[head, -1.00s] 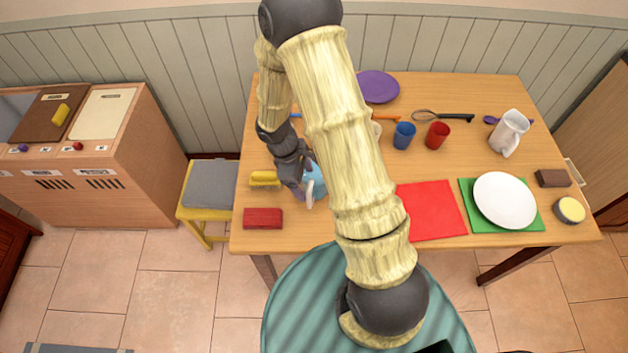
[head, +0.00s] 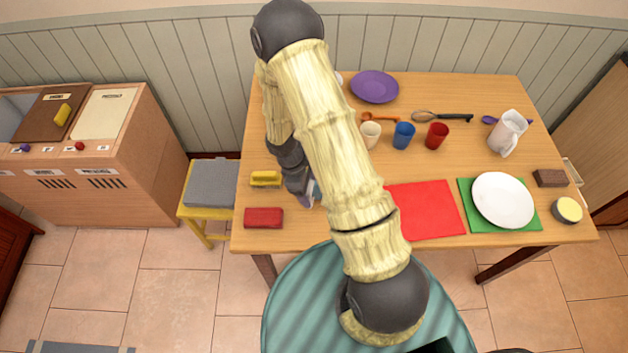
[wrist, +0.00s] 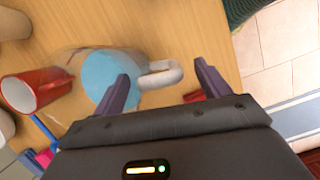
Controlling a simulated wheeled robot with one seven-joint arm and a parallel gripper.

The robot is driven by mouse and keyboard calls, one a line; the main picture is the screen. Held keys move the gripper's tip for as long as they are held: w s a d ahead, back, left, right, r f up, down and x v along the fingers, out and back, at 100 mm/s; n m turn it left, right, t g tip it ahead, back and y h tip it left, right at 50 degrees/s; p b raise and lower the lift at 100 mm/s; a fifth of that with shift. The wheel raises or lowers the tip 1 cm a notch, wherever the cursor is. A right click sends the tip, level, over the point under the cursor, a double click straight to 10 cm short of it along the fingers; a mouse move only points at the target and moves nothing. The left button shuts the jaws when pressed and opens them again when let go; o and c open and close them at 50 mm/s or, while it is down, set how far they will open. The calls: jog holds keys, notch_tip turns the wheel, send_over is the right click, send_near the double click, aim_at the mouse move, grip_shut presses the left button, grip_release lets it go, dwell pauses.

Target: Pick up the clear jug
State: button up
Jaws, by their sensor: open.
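The clear jug (wrist: 98,70) shows in the wrist view as a see-through body with a light blue round area and a pale handle (wrist: 160,76). My gripper (wrist: 165,88) is open, with purple fingers on either side of the handle. The left finger overlaps the jug's body in the picture; the right finger is apart from the handle. I cannot tell whether either finger touches the jug. In the head view my gripper (head: 308,192) is low over the left part of the table, and my arm hides nearly all of the jug.
A red cup (wrist: 30,92) lies left of the jug in the wrist view. On the table (head: 300,232) are a red block (head: 263,217), a yellow-handled item (head: 265,178), a red mat (head: 428,210), cups and a white pitcher (head: 508,132). The table's front edge is close.

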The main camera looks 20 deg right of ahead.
dwell(0.3)
grip_shut()
jog(key=shift+r, duration=0.1)
jog(key=shift+r+b, duration=0.4)
jog(key=shift+r, duration=4.6)
